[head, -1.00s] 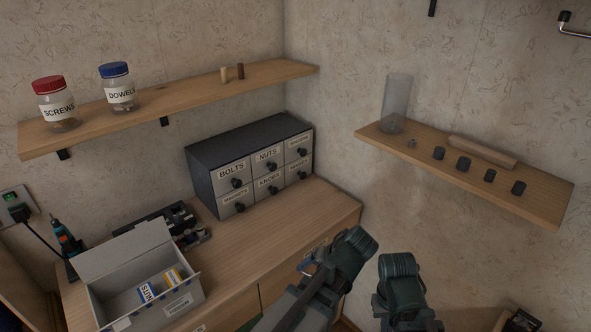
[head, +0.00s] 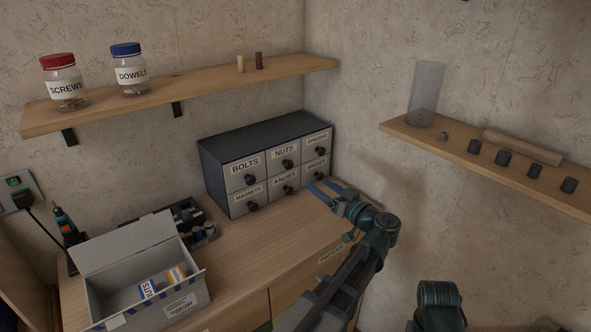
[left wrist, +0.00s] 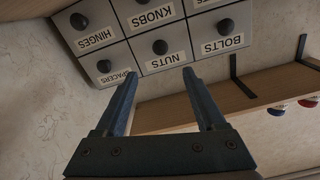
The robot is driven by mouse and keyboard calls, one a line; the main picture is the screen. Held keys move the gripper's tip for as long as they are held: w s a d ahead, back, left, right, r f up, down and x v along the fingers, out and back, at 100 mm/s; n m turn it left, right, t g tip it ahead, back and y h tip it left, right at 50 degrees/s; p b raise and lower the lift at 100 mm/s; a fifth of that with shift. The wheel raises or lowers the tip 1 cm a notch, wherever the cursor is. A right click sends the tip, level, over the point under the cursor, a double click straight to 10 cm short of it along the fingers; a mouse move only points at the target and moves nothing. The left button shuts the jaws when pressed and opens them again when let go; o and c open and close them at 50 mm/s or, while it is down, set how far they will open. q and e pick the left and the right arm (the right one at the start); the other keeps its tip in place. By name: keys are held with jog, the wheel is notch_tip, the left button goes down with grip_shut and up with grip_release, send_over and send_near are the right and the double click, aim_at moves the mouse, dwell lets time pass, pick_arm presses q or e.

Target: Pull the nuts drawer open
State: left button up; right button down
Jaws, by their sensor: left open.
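The nuts drawer (head: 281,172) is the middle one in the top row of a grey-fronted cabinet. It is shut flush, and its dark round knob (head: 287,164) is visible. In the left wrist view the nuts drawer (left wrist: 178,42) and its knob (left wrist: 160,47) are beyond the fingertips, roughly between them in the picture. My left gripper (head: 318,187) is open and empty, in front of the cabinet's lower right part in the head view. Its two fingers also show in the left wrist view (left wrist: 160,72), apart from the knob. My right gripper is not visible; only part of my right arm shows.
Neighbouring drawers labelled bolts (head: 246,175) and knobs (head: 285,186) are shut. An open grey box (head: 190,312) and a dark tray (head: 188,213) stand left on the wooden worktop (head: 240,255). A shelf (head: 200,86) hangs above the cabinet, another (head: 455,152) at right.

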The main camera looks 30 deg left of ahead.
aim_at(291, 166)
pick_arm(q)
jog(key=x, duration=1.3)
jog(key=shift+s, duration=0.1)
jog(key=shift+c, duration=0.2)
grip_shut()
jog(key=shift+d, duration=0.15)
dwell(0.7)
